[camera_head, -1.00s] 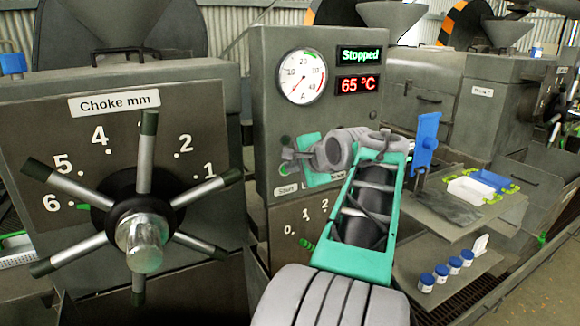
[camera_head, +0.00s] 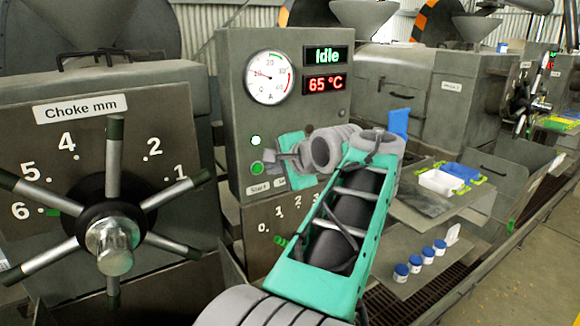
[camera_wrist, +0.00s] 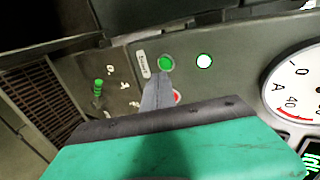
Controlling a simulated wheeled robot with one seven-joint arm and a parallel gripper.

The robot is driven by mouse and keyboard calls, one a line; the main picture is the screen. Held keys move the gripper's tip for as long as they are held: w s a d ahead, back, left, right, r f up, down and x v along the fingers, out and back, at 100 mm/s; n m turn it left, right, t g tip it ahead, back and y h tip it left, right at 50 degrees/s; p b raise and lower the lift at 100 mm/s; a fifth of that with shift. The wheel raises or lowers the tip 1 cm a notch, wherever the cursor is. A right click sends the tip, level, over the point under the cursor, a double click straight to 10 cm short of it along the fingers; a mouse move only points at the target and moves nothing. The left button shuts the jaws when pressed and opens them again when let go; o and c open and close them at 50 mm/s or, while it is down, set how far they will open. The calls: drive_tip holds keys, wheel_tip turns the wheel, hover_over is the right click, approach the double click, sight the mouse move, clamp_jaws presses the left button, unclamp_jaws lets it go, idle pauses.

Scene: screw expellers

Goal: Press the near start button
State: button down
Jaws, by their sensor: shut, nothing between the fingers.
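The green start button (camera_head: 257,168) is on the grey control panel, above a "Start" label (camera_head: 259,189). It also shows in the wrist view (camera_wrist: 166,63), lit bright green. A white lit lamp (camera_head: 256,141) sits just above it. My gripper (camera_head: 273,157) is shut and empty, its tip just right of the button in the head view. In the wrist view my gripper (camera_wrist: 163,78) ends at the button's lower edge; I cannot tell whether it touches. A red button (camera_wrist: 177,96) is partly hidden behind the finger. The display (camera_head: 327,56) reads "Idle".
A spoked choke wheel (camera_head: 112,232) stands left of the panel. A gauge (camera_head: 270,77) and a 65 °C display (camera_head: 325,84) are above the buttons. A numbered dial panel (camera_head: 283,225) is below. At right, shelves hold a white tray (camera_head: 441,183) and several blue-capped jars (camera_head: 415,264).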

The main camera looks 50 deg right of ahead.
drive_tip(key=v, duration=0.6)
drive_tip(key=shift+s, duration=0.2)
drive_tip(key=shift+s+d+f, duration=0.1)
drive_tip(key=shift+d+f, duration=0.05)
